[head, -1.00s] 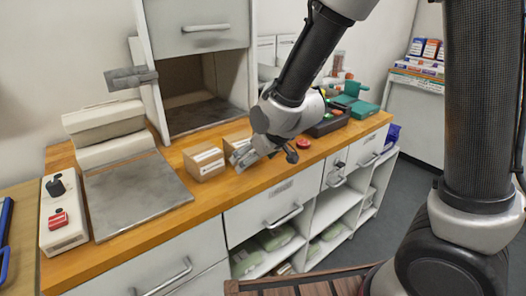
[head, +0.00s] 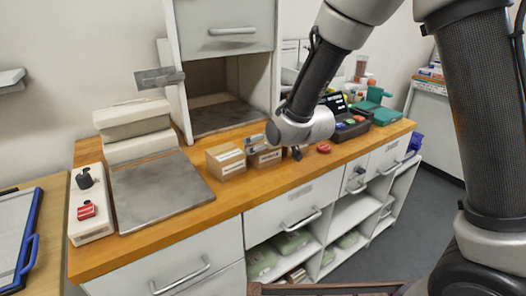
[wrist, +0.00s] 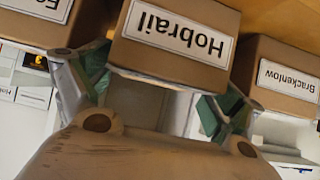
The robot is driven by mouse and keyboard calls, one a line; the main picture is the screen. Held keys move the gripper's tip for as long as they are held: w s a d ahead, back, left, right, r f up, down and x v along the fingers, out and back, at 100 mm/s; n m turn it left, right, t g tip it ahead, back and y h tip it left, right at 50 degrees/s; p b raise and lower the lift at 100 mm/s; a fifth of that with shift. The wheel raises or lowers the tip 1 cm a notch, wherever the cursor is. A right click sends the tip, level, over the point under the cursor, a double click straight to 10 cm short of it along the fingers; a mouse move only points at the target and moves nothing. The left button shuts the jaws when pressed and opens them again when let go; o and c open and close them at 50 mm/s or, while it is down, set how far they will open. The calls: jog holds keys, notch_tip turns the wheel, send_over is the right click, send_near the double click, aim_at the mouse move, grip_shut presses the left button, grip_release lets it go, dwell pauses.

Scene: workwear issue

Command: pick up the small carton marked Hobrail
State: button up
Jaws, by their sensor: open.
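The small carton marked Hobrail (wrist: 180,32) is brown with a white label that reads upside down in the wrist view. It lies at the top middle there, just ahead of my gripper (wrist: 155,92). The green-padded fingers are open, either side of the carton's near edge, with nothing held. In the head view my gripper (head: 276,149) is low at the cartons, partly hidden by my wrist. The carton beside it (head: 265,158) seems to be Hobrail, but its label is too small to read there. Whether a finger touches it I cannot tell.
A carton marked Brackenlow (wrist: 284,78) stands right of Hobrail in the wrist view. Another carton, its label starting "Fe" (wrist: 40,22), is at left. Narrow gaps separate them. A grey plate (head: 160,190) lies on the wooden counter (head: 250,198). A red button (head: 324,148) is nearby.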

jog(key=shift+w+a+f, duration=0.2)
jog(key=shift+w, duration=0.1)
jog(key=c, duration=1)
jog(key=shift+o, duration=0.2)
